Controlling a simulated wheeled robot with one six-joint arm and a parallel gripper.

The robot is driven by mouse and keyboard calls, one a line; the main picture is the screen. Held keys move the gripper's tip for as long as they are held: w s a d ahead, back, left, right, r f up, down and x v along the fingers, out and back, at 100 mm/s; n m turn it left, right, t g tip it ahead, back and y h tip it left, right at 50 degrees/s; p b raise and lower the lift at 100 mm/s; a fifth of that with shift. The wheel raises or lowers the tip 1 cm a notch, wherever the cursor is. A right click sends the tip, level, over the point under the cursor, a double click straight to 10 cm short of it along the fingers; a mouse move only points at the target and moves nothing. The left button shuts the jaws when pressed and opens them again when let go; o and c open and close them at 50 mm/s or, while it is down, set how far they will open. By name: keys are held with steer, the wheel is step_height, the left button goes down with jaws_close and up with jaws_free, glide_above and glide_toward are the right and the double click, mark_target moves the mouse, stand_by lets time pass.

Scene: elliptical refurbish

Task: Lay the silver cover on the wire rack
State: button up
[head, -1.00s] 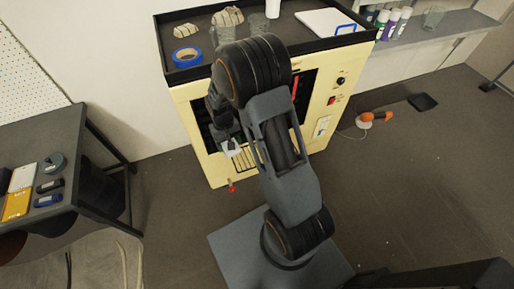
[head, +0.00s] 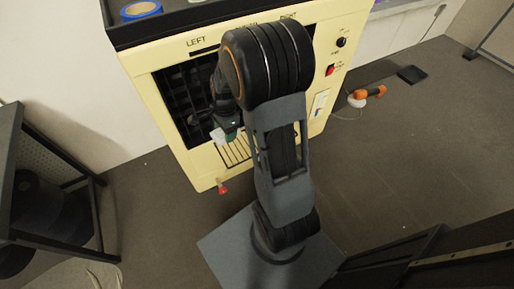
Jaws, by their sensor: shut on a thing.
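My gripper (head: 228,130) is at the front of the cream machine (head: 160,130), below its dark opening and just above a slatted vent. It is shut on a small pale, silvery-white piece (head: 219,138), which looks like the silver cover. The fingertips are small and partly hidden by the wrist. A dark grid of wires (head: 178,98) shows inside the opening under the word LEFT and looks like the wire rack. The held piece is lower than this grid and to its right. My arm hides the right part of the opening.
A slatted vent (head: 238,152) and a red knob (head: 222,188) are low on the machine. A blue tape roll (head: 141,10) lies on its top. A dark table (head: 12,150) stands left. An orange tool (head: 368,92) lies on the otherwise mostly clear floor at right.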

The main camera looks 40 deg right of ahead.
steer(key=shift+s+d+f+m+b, duration=0.1)
steer(key=shift+d+f+m+b, duration=0.4)
steer(key=shift+f+m, duration=0.25)
steer(key=d+f+b, duration=0.1)
steer(key=d+f, duration=0.2)
steer(key=d, duration=0.1)
steer(key=d+f+b, duration=0.1)
steer(key=d+f, duration=0.1)
steer(key=d, duration=0.2)
steer(key=d+f+b, duration=0.1)
steer(key=d+f, duration=0.2)
steer(key=d, duration=0.1)
steer(key=shift+w+d+f+b, duration=0.3)
steer(key=shift+d+f, duration=0.05)
steer(key=shift+d, duration=0.05)
steer(key=shift+d+f+b, duration=0.2)
steer(key=shift+f+b, duration=0.2)
steer(key=shift+f, duration=0.6)
steer(key=shift+d+f+b, duration=0.15)
steer(key=shift+f+b, duration=0.25)
steer(key=shift+f, duration=0.55)
steer(key=shift+f, duration=0.15)
steer(key=o, duration=1.1)
